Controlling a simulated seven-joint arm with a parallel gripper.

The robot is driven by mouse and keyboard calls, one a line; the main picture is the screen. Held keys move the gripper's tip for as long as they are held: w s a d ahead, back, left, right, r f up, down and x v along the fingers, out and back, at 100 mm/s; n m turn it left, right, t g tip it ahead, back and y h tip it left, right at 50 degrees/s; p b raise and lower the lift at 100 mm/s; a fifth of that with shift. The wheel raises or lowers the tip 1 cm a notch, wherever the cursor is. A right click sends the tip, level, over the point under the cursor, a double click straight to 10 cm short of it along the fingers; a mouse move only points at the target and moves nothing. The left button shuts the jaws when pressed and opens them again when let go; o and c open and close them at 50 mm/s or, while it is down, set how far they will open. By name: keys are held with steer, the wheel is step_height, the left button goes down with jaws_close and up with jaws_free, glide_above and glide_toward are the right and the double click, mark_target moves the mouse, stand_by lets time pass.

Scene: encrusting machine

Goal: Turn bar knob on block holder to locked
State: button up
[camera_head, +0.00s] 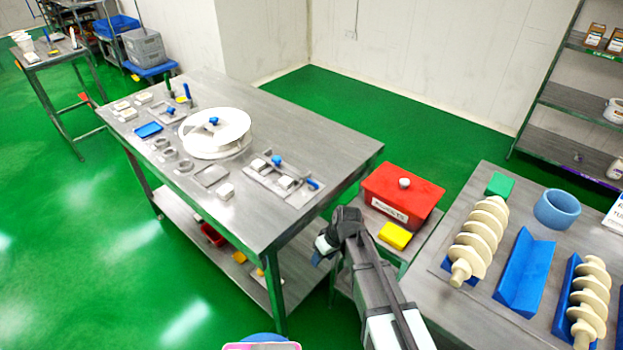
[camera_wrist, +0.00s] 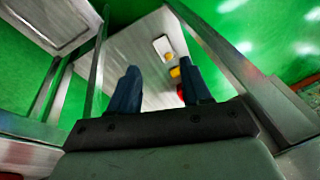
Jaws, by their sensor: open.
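A grey metal holder (camera_head: 262,180) with white blocks (camera_head: 286,182) lies at the right end of the steel table. Blue knobs (camera_head: 277,161) stand on it, one near its back and another (camera_head: 312,183) at its right end. I cannot tell which is the bar knob or how it is turned. My gripper (camera_head: 319,256) is beside the table's right end, apart from the holder. In the wrist view my gripper (camera_wrist: 160,88) is open, its two dark fingers apart and nothing between them. The holder is not recognisable there.
The steel table (camera_head: 325,160) also carries a white round drum (camera_head: 215,133) and a blue tray (camera_head: 149,130). A red box (camera_head: 402,193) and a yellow block (camera_head: 395,236) stand right of my arm. White screws (camera_head: 480,240) lie on the right table. Green floor is clear at left.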

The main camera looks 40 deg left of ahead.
steer(key=w+a+r+n+t+h, duration=0.1)
steer(key=w+a+r+h, duration=0.1)
steer(key=w+r, duration=0.9)
steer(key=w+a+r+n+t+h, duration=0.1)
steer(key=w+a+r+n+t, duration=0.1)
steer(key=w+r, duration=0.95)
step_height(320, 180, up, 7)
steer(key=g, duration=0.1)
glide_above(311, 181)
step_height(311, 181, down, 13)
steer(key=shift+r, duration=0.2)
jaws_close()
